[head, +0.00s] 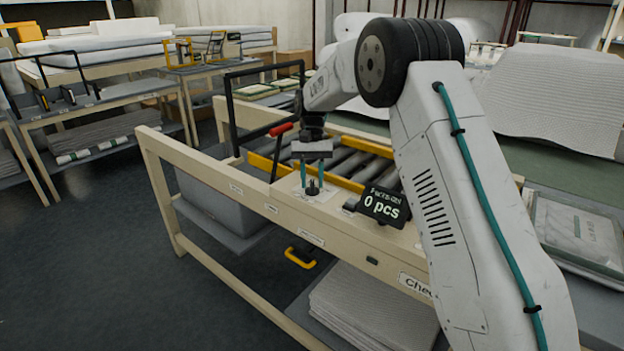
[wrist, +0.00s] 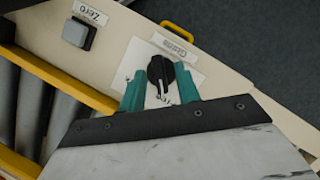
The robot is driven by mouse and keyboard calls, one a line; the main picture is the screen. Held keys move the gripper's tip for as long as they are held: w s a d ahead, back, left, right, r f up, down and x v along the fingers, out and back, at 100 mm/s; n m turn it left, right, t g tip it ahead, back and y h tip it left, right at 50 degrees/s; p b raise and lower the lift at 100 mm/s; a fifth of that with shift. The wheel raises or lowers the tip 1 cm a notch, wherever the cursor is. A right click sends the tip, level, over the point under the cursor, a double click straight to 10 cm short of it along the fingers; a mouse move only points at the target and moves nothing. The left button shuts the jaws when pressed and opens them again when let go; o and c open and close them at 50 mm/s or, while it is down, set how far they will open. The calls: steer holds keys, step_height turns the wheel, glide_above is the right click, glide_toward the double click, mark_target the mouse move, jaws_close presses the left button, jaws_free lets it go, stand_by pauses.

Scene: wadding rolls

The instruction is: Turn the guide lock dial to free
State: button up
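The guide lock dial (head: 313,188) is a small black knob on a white plate on the bench's front rail. In the wrist view the dial (wrist: 160,70) has a pale pointer line towards the bottom of the picture, and the plate's markings are too small or covered to read. My gripper (head: 313,172) points down right over the dial. In the wrist view my gripper (wrist: 159,78) is open, with one teal finger on each side of the dial and a visible gap on both sides. I cannot tell whether the fingertips reach down around the knob.
A red-handled lever (head: 281,130) stands just left of my gripper. A display reading 0 pcs (head: 383,205) stands to the right. A Zero button (wrist: 77,33) is near the dial. Rollers (head: 350,160) in a yellow frame lie behind. A yellow handle (head: 300,257) hangs below the rail.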

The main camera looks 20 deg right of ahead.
steer(key=v, duration=0.7)
steer(key=shift+r, duration=0.35)
steer(key=shift+w, duration=0.15)
steer(key=shift+n, duration=0.3)
steer(key=s+f, duration=0.2)
steer(key=f, duration=0.1)
steer(key=shift+s+d+f, duration=0.1)
steer(key=shift+s+d, duration=0.1)
steer(key=s+r+t, duration=0.2)
steer(key=s+r, duration=0.1)
steer(key=s, duration=1.2)
steer(key=s+d+r+n+t, duration=0.1)
steer(key=s+r, duration=0.2)
steer(key=s, duration=1.2)
steer(key=s+r+n+t+h, duration=0.1)
steer(key=s+r+t, duration=0.1)
steer(key=s, duration=1.3)
steer(key=shift+s+r+t, duration=0.3)
steer(key=shift+r, duration=0.2)
